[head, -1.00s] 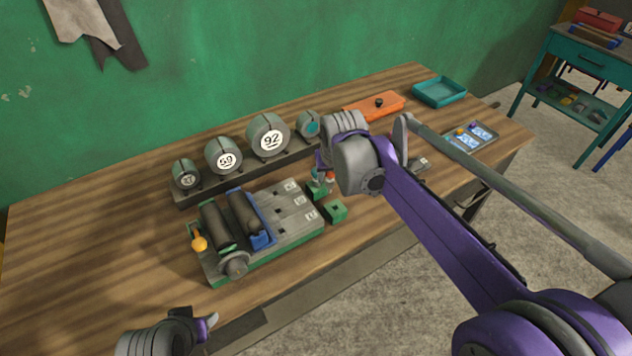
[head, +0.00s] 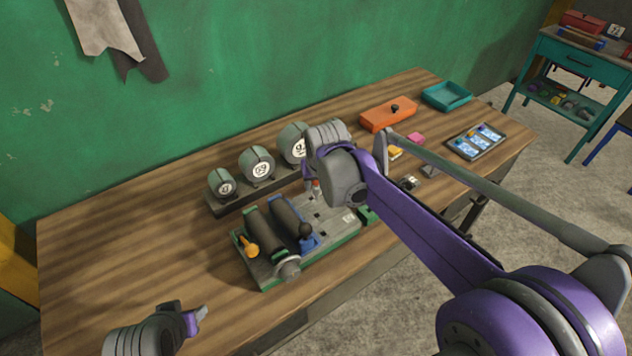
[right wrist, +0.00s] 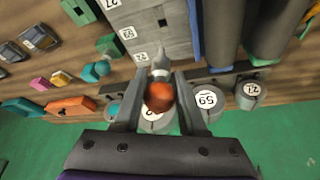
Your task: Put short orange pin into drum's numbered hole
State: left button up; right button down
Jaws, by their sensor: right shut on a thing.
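My right gripper (head: 315,186) is over the grey plate's far side in the head view. In the right wrist view its fingers (right wrist: 158,98) are shut on a pin with an orange head (right wrist: 160,97); its pale grey shaft points at the plate. I cannot tell whether the tip touches. The plate (right wrist: 150,14) has number labels such as 59 and 92 and a dark square hole (right wrist: 163,22). Grey drums numbered 27 (head: 222,184) and 59 (head: 257,165) stand on a dark rack; a third is partly hidden. My left gripper (head: 195,318) is low at left, its jaws unclear.
Two dark rollers (head: 262,233) lie on the fixture beside the plate, with a yellow knob (head: 250,250). A green block (head: 368,214) is at the plate's right. An orange box (head: 388,114), teal tray (head: 447,96) and dark tray (head: 475,143) sit farther right. The table's left is clear.

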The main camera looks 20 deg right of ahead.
aim_at(317, 199)
jog(key=shift+s+f+b, duration=0.15)
jog(key=shift+f+b, duration=0.9)
jog(key=shift+f, duration=1.2)
jog(key=shift+f+b, duration=0.35)
jog(key=shift+f, duration=0.45)
pick_arm(q)
jog(key=shift+g, duration=0.3)
jog(key=s+f, duration=0.1)
jog(key=f, duration=0.1)
jog(key=s+f, duration=0.1)
jog(key=f, duration=0.1)
jog(key=shift+s+f, duration=0.1)
jog(key=shift+s, duration=0.05)
jog(key=shift+f, duration=0.15)
pick_arm(e)
jog(key=shift+f, duration=0.15)
pick_arm(q)
jog(key=shift+s+f+b, duration=0.2)
jog(key=shift+f+b, duration=0.25)
jog(key=shift+f, duration=0.05)
pick_arm(e)
jog(key=shift+f, duration=0.6)
pick_arm(q)
jog(key=shift+f, duration=0.15)
pick_arm(e)
jog(key=shift+f, duration=0.25)
